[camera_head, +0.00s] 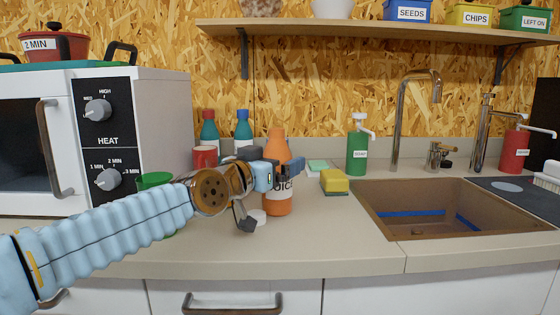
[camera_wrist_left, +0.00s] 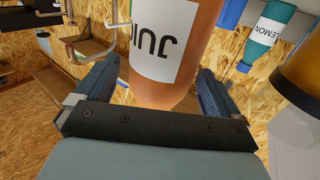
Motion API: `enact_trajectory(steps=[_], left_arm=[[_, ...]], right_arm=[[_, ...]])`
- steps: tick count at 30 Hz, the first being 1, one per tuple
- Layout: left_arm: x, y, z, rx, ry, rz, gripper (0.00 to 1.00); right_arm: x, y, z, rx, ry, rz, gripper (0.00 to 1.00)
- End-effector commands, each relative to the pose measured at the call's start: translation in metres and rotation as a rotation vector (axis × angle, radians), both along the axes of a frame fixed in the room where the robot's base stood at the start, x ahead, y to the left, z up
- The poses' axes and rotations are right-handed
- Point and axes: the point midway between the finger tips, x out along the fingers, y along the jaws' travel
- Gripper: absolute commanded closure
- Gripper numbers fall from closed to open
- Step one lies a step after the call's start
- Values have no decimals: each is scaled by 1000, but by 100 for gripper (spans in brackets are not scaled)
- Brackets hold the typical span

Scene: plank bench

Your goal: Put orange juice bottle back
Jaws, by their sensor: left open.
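The orange juice bottle (camera_head: 277,148) stands upright on the counter in the head view, its white label partly covered by my left gripper. My left gripper (camera_head: 272,180) is at the bottle, open. In the left wrist view, the bottle (camera_wrist_left: 170,45) fills the middle, between the two spread fingers of the left gripper (camera_wrist_left: 155,92). I cannot tell whether either finger touches it. My right gripper is not in view.
A teal bottle (camera_head: 209,132) and a blue-capped bottle (camera_head: 243,130) stand behind at the wall, near a red mug (camera_head: 204,157). A microwave (camera_head: 150,115) is left. A yellow sponge (camera_head: 334,182), green dispenser (camera_head: 357,150) and sink (camera_head: 430,215) are right. A shelf (camera_head: 370,30) hangs above.

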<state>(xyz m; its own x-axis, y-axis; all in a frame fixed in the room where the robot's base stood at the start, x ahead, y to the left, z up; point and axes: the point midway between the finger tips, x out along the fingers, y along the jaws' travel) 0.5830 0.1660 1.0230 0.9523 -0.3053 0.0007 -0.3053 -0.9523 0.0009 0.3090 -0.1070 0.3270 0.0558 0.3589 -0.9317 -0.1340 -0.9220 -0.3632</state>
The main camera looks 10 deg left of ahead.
Motion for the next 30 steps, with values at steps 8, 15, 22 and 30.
enact_trajectory(steps=[8,15,22,30], left_arm=[[-63,21,-2,0,-3,2,4],[-91,29,-1,0,0,0,4],[-94,30,-1,0,1,-1,4],[-93,30,-1,0,1,0,4]], right_arm=[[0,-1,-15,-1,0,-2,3],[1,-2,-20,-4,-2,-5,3],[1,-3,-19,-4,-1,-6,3],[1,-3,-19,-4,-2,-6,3]])
